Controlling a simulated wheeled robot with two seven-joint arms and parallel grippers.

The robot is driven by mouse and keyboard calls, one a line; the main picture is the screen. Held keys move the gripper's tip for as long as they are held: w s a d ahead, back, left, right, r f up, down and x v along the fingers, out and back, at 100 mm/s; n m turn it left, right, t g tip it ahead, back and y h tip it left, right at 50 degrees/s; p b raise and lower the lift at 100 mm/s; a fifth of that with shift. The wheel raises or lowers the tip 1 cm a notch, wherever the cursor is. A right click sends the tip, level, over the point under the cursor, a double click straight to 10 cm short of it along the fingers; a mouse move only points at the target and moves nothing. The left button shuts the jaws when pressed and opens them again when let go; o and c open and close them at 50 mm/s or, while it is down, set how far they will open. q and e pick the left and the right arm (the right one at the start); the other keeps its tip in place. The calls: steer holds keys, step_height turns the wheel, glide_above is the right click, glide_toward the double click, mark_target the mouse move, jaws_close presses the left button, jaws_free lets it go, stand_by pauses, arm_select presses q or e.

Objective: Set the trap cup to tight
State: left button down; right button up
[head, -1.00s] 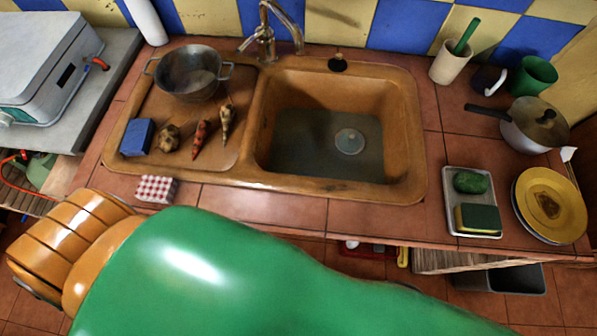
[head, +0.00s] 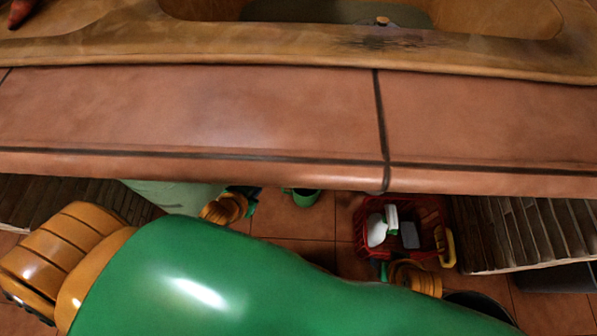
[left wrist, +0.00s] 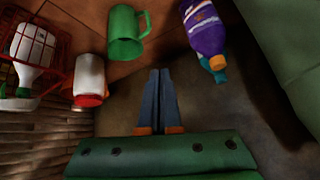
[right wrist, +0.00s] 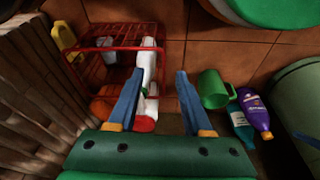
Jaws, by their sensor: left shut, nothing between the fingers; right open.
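I cannot pick out the trap cup with certainty in any view. The space under the sink counter (head: 200,110) is mostly hidden by the counter edge in the head view. My left gripper (left wrist: 160,71) is shut and empty, its blue fingers together above the floor, below the green mug in the picture. In the head view my left gripper (head: 247,190) shows small below the counter edge. My right gripper (right wrist: 161,72) is open, with its fingers apart and nothing held; a white container with a red end (right wrist: 147,112) lies behind and between them in the picture.
A red wire basket (head: 370,215) with bottles stands on the floor. A green mug (left wrist: 125,38) and a purple bottle (left wrist: 204,30) stand nearby. A teal bottle (right wrist: 242,125) is beside the purple one. Slatted wood (right wrist: 30,95) bounds the left. Tiled floor (head: 295,225) shows between.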

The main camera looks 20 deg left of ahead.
arm_select(q)
steer(key=w+a+f+m+t+h+b, duration=0.1)
steer(key=w+a+f+t+b, duration=0.15)
steer(key=w, duration=0.25)
steer(key=w+r+m+t+h+b, duration=0.2)
steer(key=w+r+m+t+h, duration=0.15)
steer(key=r+h, duration=0.4)
steer(key=s+r+m+g+h, duration=0.5)
steer(key=s+r+m+h, duration=0.15)
steer(key=r, duration=0.55)
steer(key=b+x, duration=0.3)
steer(key=x, duration=1)
steer(key=shift+d+n+h, duration=0.3)
steer(key=shift+d+h, duration=0.1)
steer(key=shift+d, duration=0.1)
arm_select(e)
steer(key=w+a+r+t+y, duration=0.1)
steer(key=w+a+r+t, duration=0.1)
steer(key=w+r+t, duration=0.5)
steer(key=w+a+r+n+t+y, duration=0.1)
steer(key=w+a+r+t+y, duration=0.1)
steer(key=w+r+t, duration=0.5)
step_height(320, 180, up, 6)
steer(key=shift+w+a+r+t+y, duration=0.1)
steer(key=shift+w+a+t+y, duration=0.2)
steer(key=shift+a, duration=0.35)
arm_select(q)
steer(key=shift+s+r, duration=0.1)
steer(key=shift+s, duration=0.05)
